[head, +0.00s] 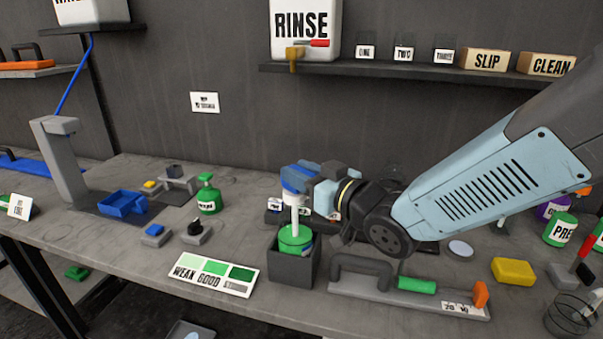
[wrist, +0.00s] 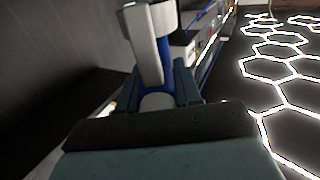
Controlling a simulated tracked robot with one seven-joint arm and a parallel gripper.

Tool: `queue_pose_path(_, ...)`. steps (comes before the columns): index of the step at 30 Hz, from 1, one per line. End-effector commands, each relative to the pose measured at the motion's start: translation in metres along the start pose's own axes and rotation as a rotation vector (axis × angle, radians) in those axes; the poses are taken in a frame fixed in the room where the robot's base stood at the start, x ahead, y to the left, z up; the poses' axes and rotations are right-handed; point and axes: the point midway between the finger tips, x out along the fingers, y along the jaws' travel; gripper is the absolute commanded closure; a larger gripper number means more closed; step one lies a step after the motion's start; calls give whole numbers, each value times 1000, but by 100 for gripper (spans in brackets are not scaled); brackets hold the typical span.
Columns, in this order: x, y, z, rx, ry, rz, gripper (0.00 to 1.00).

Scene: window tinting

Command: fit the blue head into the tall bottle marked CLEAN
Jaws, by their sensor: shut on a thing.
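My gripper (head: 303,174) is shut on the blue head (head: 294,181), above the bench. A white tube hangs down from the head toward a green bottle (head: 293,240) in a dark square holder (head: 294,270). The tube's lower end meets the bottle's top in the picture; I cannot tell whether it is inside. The holder hides the bottle's lower part, and I can read no CLEAN mark on it. In the wrist view, the blue head (wrist: 166,75) shows between the fingers (wrist: 160,88) with a pale grey part projecting up.
A WEAK-GOOD colour card (head: 213,274) lies left of the holder. A grey handled tool (head: 400,292) lies to the right. A box marked CLEAN (head: 547,64) sits on the shelf.

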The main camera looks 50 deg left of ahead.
Motion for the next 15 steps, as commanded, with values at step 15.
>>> queue_pose_path(15,0,0,0,0,0,0,37)
